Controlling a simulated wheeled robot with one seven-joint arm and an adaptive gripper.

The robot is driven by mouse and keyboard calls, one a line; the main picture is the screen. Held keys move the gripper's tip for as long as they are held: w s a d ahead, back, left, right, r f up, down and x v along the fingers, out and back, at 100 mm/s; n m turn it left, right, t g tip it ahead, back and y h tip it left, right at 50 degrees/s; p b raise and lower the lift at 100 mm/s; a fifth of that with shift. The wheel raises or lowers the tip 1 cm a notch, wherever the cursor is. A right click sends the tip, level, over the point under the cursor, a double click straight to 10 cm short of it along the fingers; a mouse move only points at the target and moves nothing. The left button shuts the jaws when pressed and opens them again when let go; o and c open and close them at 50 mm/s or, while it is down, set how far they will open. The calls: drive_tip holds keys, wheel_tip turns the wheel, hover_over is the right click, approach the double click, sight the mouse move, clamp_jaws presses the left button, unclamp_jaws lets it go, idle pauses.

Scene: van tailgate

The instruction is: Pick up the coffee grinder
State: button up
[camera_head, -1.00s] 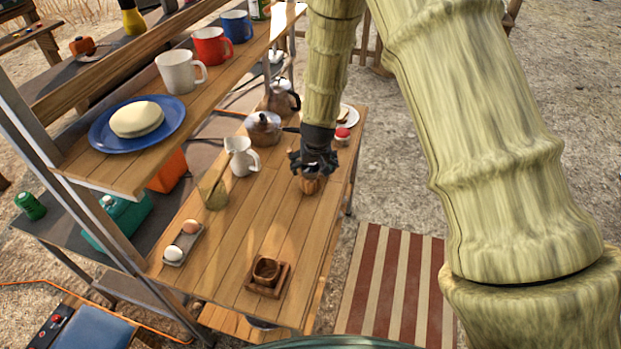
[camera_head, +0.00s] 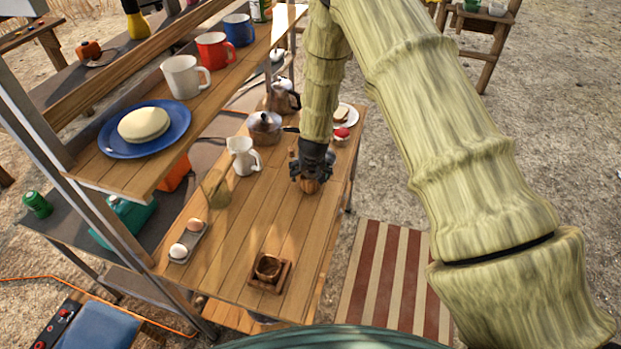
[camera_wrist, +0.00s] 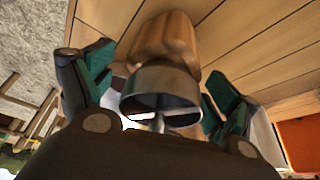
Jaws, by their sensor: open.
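The coffee grinder (camera_wrist: 165,42) has a rounded wooden body and a grey metal collar with a thin shaft. In the wrist view it sits between the two green-padded fingers of my gripper (camera_wrist: 158,88). The fingers are open, one on each side, with a visible gap at the right; contact on the left is unclear. In the head view my gripper (camera_head: 310,176) is low over the wooden table (camera_head: 232,262), and only the grinder's lower wooden part (camera_head: 311,187) shows beneath it.
A white pitcher (camera_head: 243,156), a kettle (camera_head: 265,124) and a glass (camera_head: 215,189) stand left of the gripper. An upper shelf (camera_head: 132,175) overhangs the left.

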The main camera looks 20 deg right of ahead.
drive_tip(key=shift+w+f, duration=0.15)
drive_tip(key=shift+f, duration=0.2)
drive_tip(key=shift+c, duration=0.5)
drive_tip(key=shift+r, duration=0.1)
drive_tip(key=c, duration=1.4)
drive_tip(key=shift+o, duration=0.2)
drive_tip(key=shift+r, duration=0.1)
